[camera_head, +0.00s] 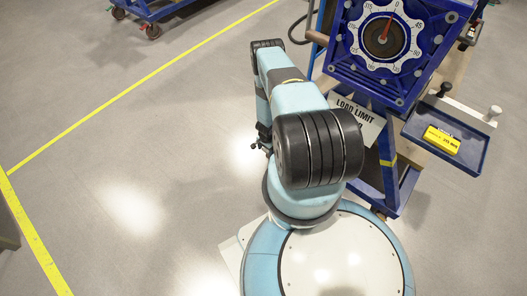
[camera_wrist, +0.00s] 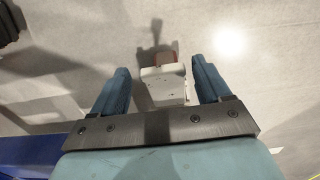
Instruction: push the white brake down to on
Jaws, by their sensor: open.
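In the head view, a white knob (camera_head: 492,113) stands at the right end of a pale strip beside the blue jig (camera_head: 345,58). It looks like the white brake, but its on or off marking cannot be read. My gripper (camera_head: 262,147) is low at the left of the jig, partly hidden behind my arm and well apart from the knob. In the wrist view, my gripper (camera_wrist: 160,66) is open, with two blue fingers spread. A pale block (camera_wrist: 163,90) with a brown top shows between them; I cannot tell what it is or whether it is touched.
The jig carries a white scalloped dial (camera_head: 385,12) with a red pointer. A dark knob (camera_head: 445,88) is left of the white one. A blue tray (camera_head: 474,157) holds a yellow item (camera_head: 441,140). A load limit sign (camera_head: 357,117) hangs below.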

